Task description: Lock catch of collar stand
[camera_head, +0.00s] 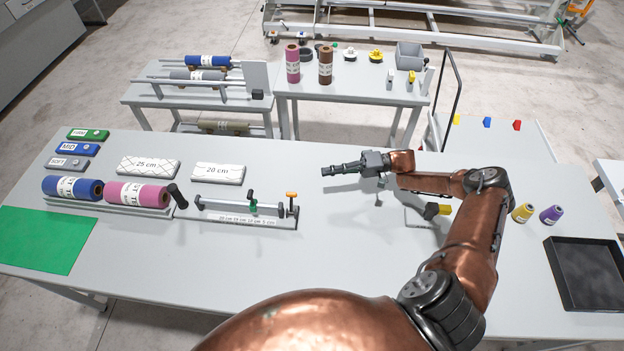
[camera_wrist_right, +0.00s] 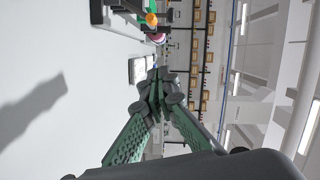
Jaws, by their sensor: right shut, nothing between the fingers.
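The collar stand (camera_head: 238,217) lies on the table left of my right gripper, with a grey rod, a length scale along its base and a green collar (camera_head: 252,206) on the rod. An upright catch with an orange top (camera_head: 291,195) stands at its right end. The orange top also shows in the right wrist view (camera_wrist_right: 151,18). My right gripper (camera_head: 328,171) is shut and empty, held above the table right of and behind the catch, apart from it. In the right wrist view its fingertips (camera_wrist_right: 155,85) meet. My left gripper is not in view.
Blue (camera_head: 72,188) and pink (camera_head: 138,194) rolls lie left of the stand. White blocks marked 25 cm (camera_head: 149,167) and 20 cm (camera_head: 218,173) lie behind. Yellow (camera_head: 523,213) and purple (camera_head: 551,215) spools and a black tray (camera_head: 588,275) are at right. The front middle is clear.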

